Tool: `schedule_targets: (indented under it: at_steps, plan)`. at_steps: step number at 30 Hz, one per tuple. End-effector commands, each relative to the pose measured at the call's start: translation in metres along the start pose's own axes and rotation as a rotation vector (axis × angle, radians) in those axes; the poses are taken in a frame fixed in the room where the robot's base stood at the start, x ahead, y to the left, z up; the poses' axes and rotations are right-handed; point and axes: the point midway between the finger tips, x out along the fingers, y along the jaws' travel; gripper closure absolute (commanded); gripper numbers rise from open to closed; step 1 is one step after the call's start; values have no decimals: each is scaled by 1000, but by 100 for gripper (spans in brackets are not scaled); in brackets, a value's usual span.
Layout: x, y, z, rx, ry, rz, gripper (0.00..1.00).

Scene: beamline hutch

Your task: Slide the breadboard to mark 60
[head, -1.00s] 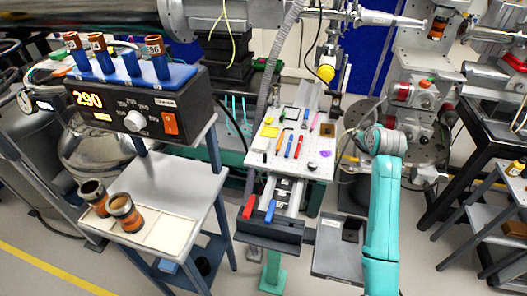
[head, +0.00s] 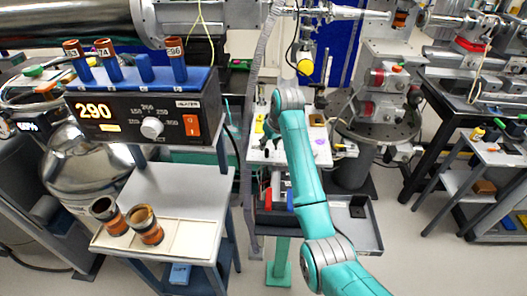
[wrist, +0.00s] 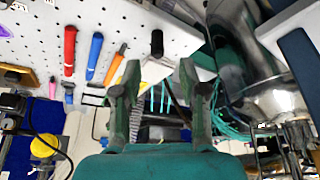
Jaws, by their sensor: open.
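The breadboard, a white perforated plate with tools on it, lies on a rail stand in the head view (head: 319,146), largely hidden by my arm. In the wrist view the breadboard (wrist: 45,22) fills the upper left, with red, blue and orange tools and an upright black peg (wrist: 157,42) near its edge. Mark 60 cannot be read.
A red handle (head: 275,186) and a blue handle sit below the breadboard, beside a grey tray (head: 358,222). A bench (head: 185,190) with two copper-coloured cups and a controller (head: 140,118) reading 290 stands at left. Open floor lies at front right.

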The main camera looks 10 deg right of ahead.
Motion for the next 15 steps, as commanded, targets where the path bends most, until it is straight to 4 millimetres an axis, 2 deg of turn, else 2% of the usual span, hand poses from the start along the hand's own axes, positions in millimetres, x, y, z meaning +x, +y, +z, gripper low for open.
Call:
schedule_targets:
  at_steps: [1, 6, 15]
  plan:
    - [10, 0, 1, 0, -4, -1, 58]
    - [38, 0, 1, 0, -2, -1, 58]
    - [60, 0, 0, -1, 1, 1, 58]
